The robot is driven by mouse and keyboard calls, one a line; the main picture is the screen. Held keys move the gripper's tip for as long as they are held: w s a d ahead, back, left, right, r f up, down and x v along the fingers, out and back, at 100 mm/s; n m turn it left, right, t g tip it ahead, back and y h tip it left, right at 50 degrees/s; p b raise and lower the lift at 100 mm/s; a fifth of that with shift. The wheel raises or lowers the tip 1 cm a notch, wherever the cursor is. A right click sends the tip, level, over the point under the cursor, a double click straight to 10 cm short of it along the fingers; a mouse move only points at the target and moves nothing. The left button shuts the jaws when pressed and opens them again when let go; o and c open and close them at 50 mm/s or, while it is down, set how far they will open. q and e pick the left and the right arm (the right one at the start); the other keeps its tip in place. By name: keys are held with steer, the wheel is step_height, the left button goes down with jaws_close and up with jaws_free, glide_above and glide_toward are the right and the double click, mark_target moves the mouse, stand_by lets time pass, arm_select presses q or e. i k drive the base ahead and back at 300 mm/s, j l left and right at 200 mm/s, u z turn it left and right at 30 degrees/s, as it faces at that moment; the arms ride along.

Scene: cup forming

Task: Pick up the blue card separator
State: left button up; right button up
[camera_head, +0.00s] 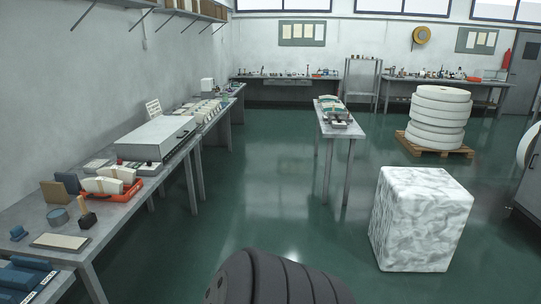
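I cannot tell for certain which thing is the blue card separator. Several blue pieces show on the left bench: long dark-blue pieces (22,277) at the front left corner, a small blue piece (18,233) behind them, and a blue-grey upright panel (70,182) beside a brown one. An orange tray (124,194) holds stacks of white cards (101,185) with tan bands. Small blue-green details also show on the far middle table, too small to make out. Neither of my grippers is in view.
The long grey bench (105,232) runs along the left wall, with a grey box machine (157,138) on it. A narrow table (325,131) stands mid-room. A white marbled block (421,219) and stacked white rolls (440,116) on a pallet stand right. Green floor between is clear.

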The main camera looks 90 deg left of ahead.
mark_target(70, 181)
steer(key=u, duration=4.15)
